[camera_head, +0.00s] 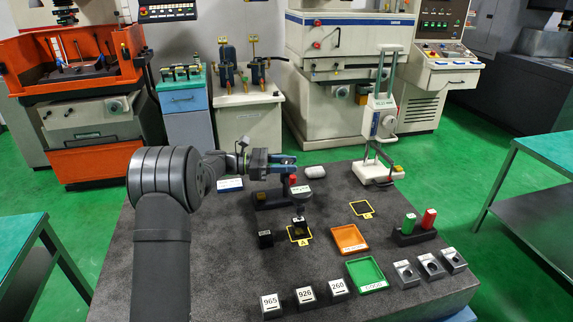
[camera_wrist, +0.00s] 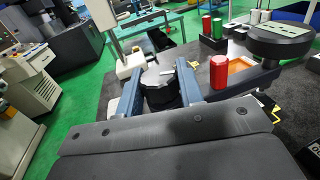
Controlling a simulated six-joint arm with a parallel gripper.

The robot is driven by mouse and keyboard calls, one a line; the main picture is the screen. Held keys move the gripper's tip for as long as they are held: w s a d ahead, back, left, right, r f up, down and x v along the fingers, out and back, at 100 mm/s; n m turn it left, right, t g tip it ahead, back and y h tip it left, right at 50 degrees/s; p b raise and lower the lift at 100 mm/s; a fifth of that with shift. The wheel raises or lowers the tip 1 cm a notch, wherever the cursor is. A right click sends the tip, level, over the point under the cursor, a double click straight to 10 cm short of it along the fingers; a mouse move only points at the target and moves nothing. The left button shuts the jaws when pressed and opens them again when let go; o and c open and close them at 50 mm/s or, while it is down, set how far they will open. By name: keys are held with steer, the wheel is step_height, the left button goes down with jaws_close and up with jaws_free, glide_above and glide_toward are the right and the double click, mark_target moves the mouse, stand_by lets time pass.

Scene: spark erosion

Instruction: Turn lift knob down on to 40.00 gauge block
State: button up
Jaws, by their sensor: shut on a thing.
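My gripper (camera_head: 284,164) reaches in from the left. In the wrist view, its two blue fingers (camera_wrist: 160,93) are shut on a dark round knob (camera_wrist: 162,76) with a grey top bearing a pale mark. In the head view the knob is not clearly seen behind the fingers. The knob sits by a black gauge stand (camera_head: 272,199) that carries a red part (camera_head: 293,179) and a round dial (camera_head: 303,189). The red part (camera_wrist: 219,73) and dial (camera_wrist: 280,40) lie right of the fingers in the wrist view. A small dark block (camera_head: 298,223) stands below the dial on a yellow-outlined square; its marking is unreadable.
A small black block (camera_head: 265,239) stands left of that square. An orange tray (camera_head: 350,239), a green tray (camera_head: 365,272), a holder with green and red cylinders (camera_head: 414,233) and numbered blocks (camera_head: 305,295) are nearer. A tall white gauge stand (camera_head: 377,172) is behind right.

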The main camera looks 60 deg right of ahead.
mark_target(289, 162)
steer(key=shift+f+m+g+y, duration=0.1)
steer(key=shift+m+g+y, duration=0.5)
steer(key=shift+m+y, duration=0.75)
steer(key=shift+f+m+g+y, duration=0.1)
steer(key=shift+m+g+y, duration=0.65)
steer(key=shift+y, duration=1.1)
steer(key=shift+r, duration=0.1)
steer(key=shift+s, duration=0.1)
steer(key=o, duration=1)
steer(key=shift+c, duration=0.2)
steer(key=shift+r, duration=0.1)
steer(key=r, duration=0.4)
steer(key=shift+s+r, duration=0.2)
steer(key=shift+s, duration=0.05)
steer(key=s+a+r, duration=0.2)
steer(key=s+r, duration=0.4)
steer(key=s, duration=0.5)
steer(key=shift+r, duration=0.25)
steer(key=shift+a, duration=0.1)
